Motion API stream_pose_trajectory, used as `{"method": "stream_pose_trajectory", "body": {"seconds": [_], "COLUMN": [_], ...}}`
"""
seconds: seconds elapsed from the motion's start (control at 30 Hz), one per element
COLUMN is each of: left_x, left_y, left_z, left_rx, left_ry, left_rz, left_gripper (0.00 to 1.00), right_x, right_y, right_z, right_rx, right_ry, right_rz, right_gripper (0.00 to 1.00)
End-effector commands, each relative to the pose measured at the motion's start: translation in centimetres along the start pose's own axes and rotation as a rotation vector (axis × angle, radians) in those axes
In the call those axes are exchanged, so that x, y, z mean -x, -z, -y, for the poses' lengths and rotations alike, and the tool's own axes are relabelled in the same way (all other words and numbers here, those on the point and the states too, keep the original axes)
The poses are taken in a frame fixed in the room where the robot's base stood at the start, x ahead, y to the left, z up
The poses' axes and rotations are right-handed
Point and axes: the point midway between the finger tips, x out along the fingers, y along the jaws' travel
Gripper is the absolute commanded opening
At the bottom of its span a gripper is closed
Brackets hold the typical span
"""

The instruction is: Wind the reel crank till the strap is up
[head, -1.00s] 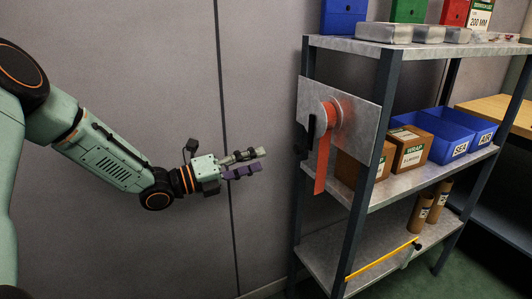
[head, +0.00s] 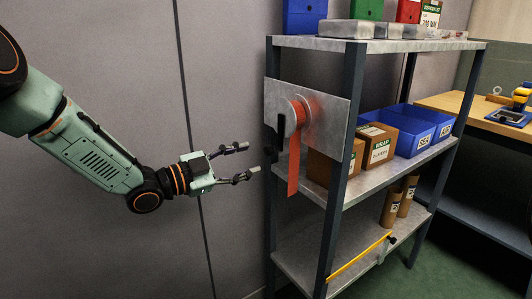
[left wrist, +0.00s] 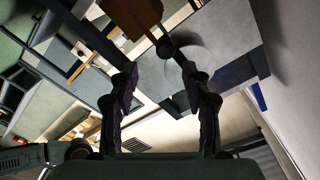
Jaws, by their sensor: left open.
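An orange strap (head: 293,168) hangs from a reel (head: 301,112) on a grey metal plate (head: 335,118) at the side of the shelf rack. The black crank (head: 281,127) is on the reel's left, with its dark grip hanging lower. My left gripper (head: 246,160) is open and empty, left of the crank and apart from it, fingers pointing right. In the left wrist view, its dark fingers (left wrist: 157,85) stand apart below a clear round disc (left wrist: 190,62) and an orange-brown strip (left wrist: 130,15). My right gripper is out of view.
The rack's front post (head: 343,165) stands right of the strap. Its shelves hold brown boxes (head: 376,148), blue bins (head: 413,142) and cardboard tubes (head: 391,208). A yellow bar (head: 358,258) crosses low down. A workbench (head: 470,108) is at right. Space before the wall is clear.

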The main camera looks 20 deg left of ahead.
Motion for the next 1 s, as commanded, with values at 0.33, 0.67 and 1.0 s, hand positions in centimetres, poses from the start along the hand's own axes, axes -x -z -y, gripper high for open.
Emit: {"method": "stream_pose_trajectory", "body": {"seconds": [0.33,0.67,1.0], "left_x": [-0.1,-1.3,-5.8], "left_y": [-0.3,-0.5,-0.7], "left_z": [0.3,0.2,0.3], "left_rx": [0.598,0.683,0.680], "left_ry": [0.032,0.030,0.029], "left_rz": [0.015,0.016,0.015], "left_gripper": [0.48,0.48,0.48], "right_x": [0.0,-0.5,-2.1], "right_y": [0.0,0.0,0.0], "right_z": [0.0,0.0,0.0], "right_rx": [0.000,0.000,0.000], "right_ry": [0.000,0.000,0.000], "right_rz": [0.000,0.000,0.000], "right_gripper": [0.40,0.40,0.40]}}
